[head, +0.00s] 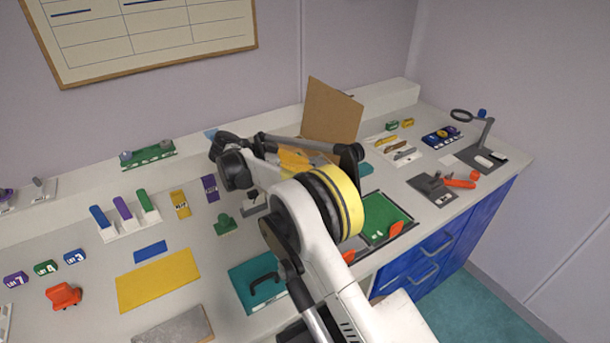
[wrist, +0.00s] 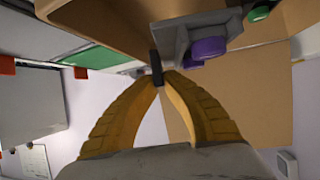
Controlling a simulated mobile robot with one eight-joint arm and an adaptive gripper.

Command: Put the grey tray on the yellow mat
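The grey tray (wrist: 178,42) shows in the wrist view near the tan cardboard box, with purple and green round pieces by it. Its dark upright tab sits between my yellow fingertips (wrist: 160,77), which are closed together on it. In the head view my gripper (head: 300,160) is in front of the open box (head: 333,112), partly hidden by my arm, and the tray cannot be made out there. The yellow mat (head: 158,279) lies flat and bare on the counter at the left front, well away from my gripper.
A blue strip (head: 150,251) lies behind the mat, a grey slab (head: 172,328) in front of it, and an orange object (head: 63,296) to its left. A teal plate with a black handle (head: 262,284) lies to its right. A green tray (head: 382,216) is right of my arm.

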